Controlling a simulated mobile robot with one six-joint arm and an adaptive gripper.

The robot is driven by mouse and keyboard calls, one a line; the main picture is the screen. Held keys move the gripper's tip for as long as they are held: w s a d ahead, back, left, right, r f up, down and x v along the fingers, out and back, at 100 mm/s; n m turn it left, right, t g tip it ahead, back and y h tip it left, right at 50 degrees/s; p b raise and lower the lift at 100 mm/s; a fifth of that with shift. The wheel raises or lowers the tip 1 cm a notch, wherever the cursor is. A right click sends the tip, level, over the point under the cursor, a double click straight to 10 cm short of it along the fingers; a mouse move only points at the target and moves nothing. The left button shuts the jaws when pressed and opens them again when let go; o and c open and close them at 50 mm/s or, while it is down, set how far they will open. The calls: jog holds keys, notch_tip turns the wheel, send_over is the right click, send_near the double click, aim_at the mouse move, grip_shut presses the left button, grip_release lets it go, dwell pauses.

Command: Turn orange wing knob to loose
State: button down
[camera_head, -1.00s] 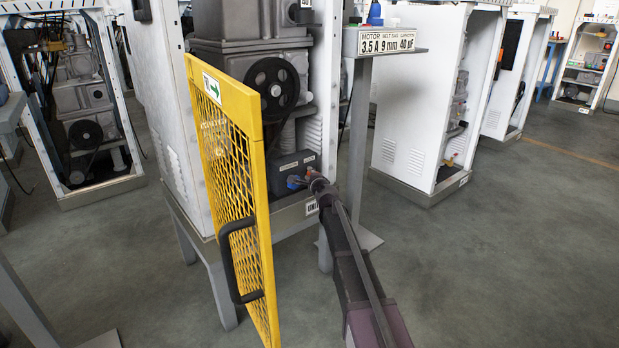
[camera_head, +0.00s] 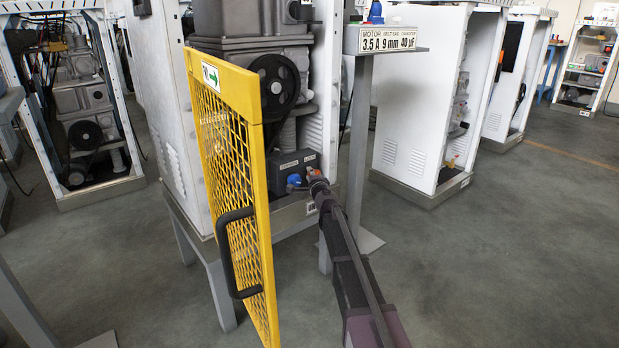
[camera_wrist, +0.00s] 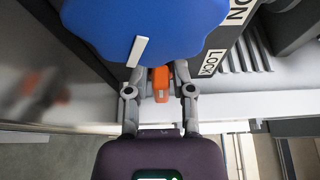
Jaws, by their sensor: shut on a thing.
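The orange wing knob (camera_wrist: 160,84) sits between the two fingers of my gripper (camera_wrist: 158,78) in the wrist view, beside a large blue knob (camera_wrist: 140,25) with a white mark. My gripper is shut on the orange knob. In the head view my gripper (camera_head: 313,175) reaches to the front of a dark box (camera_head: 300,163) low in the open machine cabinet. The blue knob (camera_head: 294,180) shows just left of my gripper there. The orange knob is mostly hidden in the head view.
A yellow mesh door (camera_head: 232,170) with a black handle (camera_head: 232,255) stands open left of my arm. A pulley (camera_head: 279,88) is above the box. A sign post with a plate (camera_head: 388,40) stands to the right. Floor at the right is free.

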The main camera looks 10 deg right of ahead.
jog(key=shift+w+d, duration=0.1)
dwell(0.6)
jog(key=c, duration=0.6)
grip_release()
jog(key=s, duration=0.4)
jog(key=s+d, duration=0.1)
jog(key=s, duration=0.7)
jog(key=shift+d, duration=0.25)
jog(key=shift+n, duration=0.3)
